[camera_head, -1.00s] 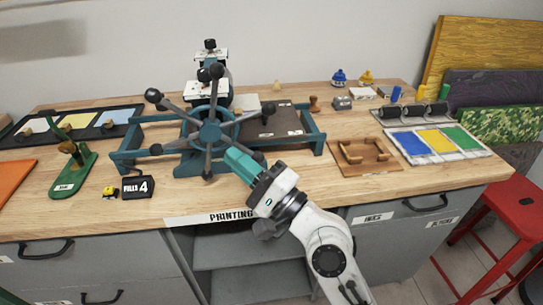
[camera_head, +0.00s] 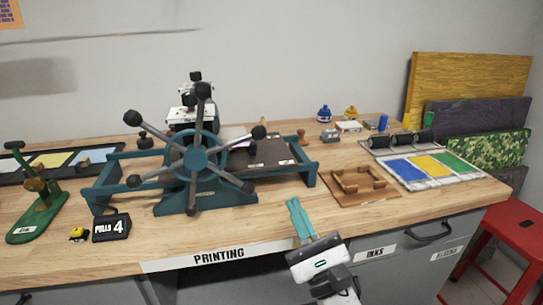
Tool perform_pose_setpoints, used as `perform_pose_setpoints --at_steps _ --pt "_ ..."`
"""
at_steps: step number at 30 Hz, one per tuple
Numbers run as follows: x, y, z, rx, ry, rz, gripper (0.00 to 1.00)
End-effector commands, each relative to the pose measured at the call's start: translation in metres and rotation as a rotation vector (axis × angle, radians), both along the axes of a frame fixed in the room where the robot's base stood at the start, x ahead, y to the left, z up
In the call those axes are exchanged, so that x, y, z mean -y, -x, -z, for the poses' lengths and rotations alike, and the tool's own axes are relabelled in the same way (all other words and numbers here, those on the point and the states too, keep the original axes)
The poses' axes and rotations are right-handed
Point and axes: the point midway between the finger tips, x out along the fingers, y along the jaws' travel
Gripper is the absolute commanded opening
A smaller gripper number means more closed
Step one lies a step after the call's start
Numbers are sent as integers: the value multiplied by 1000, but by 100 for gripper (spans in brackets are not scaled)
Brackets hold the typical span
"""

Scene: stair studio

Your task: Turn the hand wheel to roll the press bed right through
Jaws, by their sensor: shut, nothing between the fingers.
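The hand wheel (camera_head: 195,160) is teal with several spokes ending in black knobs. It stands upright on the front of the teal press frame (camera_head: 307,172). The press bed (camera_head: 262,153), a dark flat slab, lies inside the frame, mostly to the right of the wheel. The wheel and upright hide part of the frame behind. My gripper (camera_head: 294,203) has teal fingers, shut and empty. It is at the table's front edge, lower right of the wheel and apart from it.
A black "PULLS 4" box (camera_head: 111,228) and a green stand (camera_head: 37,212) are at front left. A wooden tray (camera_head: 388,194) and color panels (camera_head: 432,170) lie right. A red stool (camera_head: 515,232) stands beside the table.

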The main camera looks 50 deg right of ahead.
Motion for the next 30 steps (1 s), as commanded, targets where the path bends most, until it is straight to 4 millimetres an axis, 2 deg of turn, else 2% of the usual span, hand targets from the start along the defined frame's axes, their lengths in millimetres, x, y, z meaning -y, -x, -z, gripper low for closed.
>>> perform_pose_setpoints --at_steps 3,5,17,24,30 --pt "4 -4 -7 9 8 1 0" --pt "6 -13 -19 9 9 -2 0" --pt "26 -66 -56 6 9 -3 0" --pt "19 -72 -76 6 7 -3 0" --pt "18 -76 -83 6 9 -2 0"
